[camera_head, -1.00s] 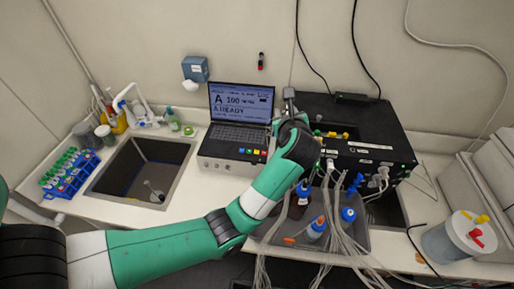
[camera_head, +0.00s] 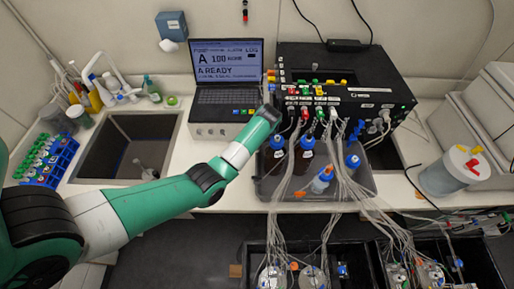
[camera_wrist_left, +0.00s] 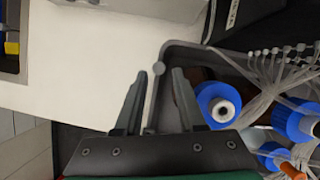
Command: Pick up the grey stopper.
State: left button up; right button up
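A small round grey piece, possibly the grey stopper (camera_wrist_left: 159,68), shows in the left wrist view at the grey tray's (camera_wrist_left: 200,48) rim. I cannot tell whether it is loose or part of the rim. It lies in line with the gap between my left gripper's (camera_wrist_left: 160,76) fingertips. The fingers are open, with nothing clearly held between them. In the head view my left arm reaches the left edge of the tray (camera_head: 325,204); its gripper is mostly hidden behind the forearm. No grey stopper can be clearly made out there. My right gripper is not in view.
Bottles with blue caps (camera_wrist_left: 221,106) stand in the tray right of my fingers, with tubes running among them. A laptop (camera_head: 226,85) and a black box (camera_head: 345,75) stand behind. A sink (camera_head: 125,145) is at left. White bench (camera_wrist_left: 95,65) left of the gripper is clear.

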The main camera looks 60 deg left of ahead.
pick_arm(q)
jog(key=x, duration=0.3)
jog(key=d+b+x, duration=0.1)
jog(key=x, duration=0.1)
jog(key=shift+s+a+f, duration=0.15)
jog(key=shift+s+f, duration=0.05)
jog(key=shift+f, duration=0.3)
grip_shut()
